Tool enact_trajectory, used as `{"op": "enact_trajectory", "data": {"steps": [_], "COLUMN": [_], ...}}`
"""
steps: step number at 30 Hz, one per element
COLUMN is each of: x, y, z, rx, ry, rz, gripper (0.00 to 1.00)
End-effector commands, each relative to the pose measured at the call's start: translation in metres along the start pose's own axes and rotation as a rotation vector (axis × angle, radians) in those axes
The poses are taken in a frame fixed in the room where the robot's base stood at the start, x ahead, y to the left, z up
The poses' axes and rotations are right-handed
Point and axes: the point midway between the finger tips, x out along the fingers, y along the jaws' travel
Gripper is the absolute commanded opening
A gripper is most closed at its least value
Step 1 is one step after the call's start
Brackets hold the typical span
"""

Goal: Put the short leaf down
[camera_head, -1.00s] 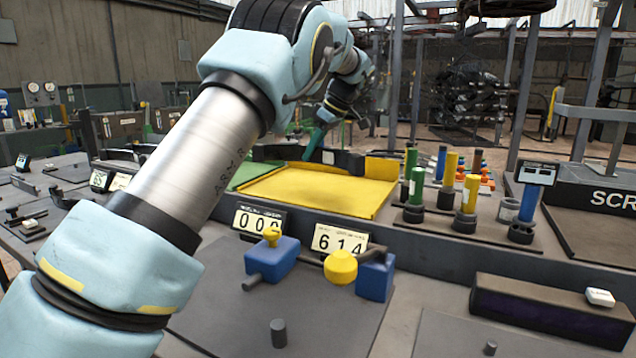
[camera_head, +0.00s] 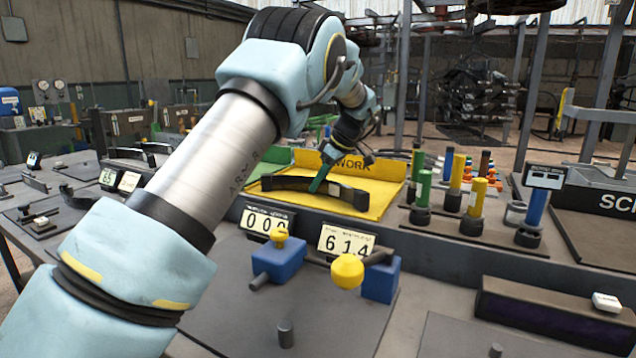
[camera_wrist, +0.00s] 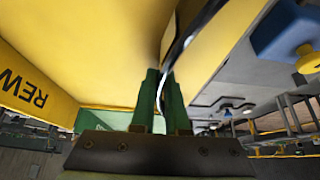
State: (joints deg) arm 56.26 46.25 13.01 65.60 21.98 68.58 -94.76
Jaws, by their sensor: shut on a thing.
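The short leaf (camera_head: 347,196) is a dark, gently curved bar. In the head view it lies across the yellow tray marked for rework (camera_head: 388,198), inside its outline. I cannot tell whether it touches the tray floor or hangs just above it. My gripper (camera_head: 318,184) has green fingers and is shut on the leaf near its middle. In the wrist view the fingers (camera_wrist: 162,98) pinch the leaf (camera_wrist: 183,42), seen edge-on as a dark, shiny strip over the yellow tray (camera_wrist: 95,45). The fingers hide part of it.
A green tray (camera_head: 262,171) adjoins the yellow one on the left. Coloured posts (camera_head: 422,188) stand close to its right. Number cards (camera_head: 346,241) and a blue fixture with a yellow knob (camera_head: 348,271) are in front. Other curved leaves (camera_head: 130,155) lie further left.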

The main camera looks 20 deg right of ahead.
Motion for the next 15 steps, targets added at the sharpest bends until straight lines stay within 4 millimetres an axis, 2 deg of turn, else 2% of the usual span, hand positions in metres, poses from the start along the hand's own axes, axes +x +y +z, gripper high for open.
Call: {"op": "enact_trajectory", "data": {"steps": [3,4,11,15], "x": [0.0011,0.0022,0.0018,0.0017], "y": [0.0004,0.0,0.0,0.0], "z": [0.0001,0.0013,0.001,0.0009], "rx": [-0.001,0.0,0.0,0.0], "ry": [0.002,0.0,0.0,0.0], "rz": [0.002,0.0,0.0,0.0], "gripper": [0.0,0.15,0.4,0.42]}}
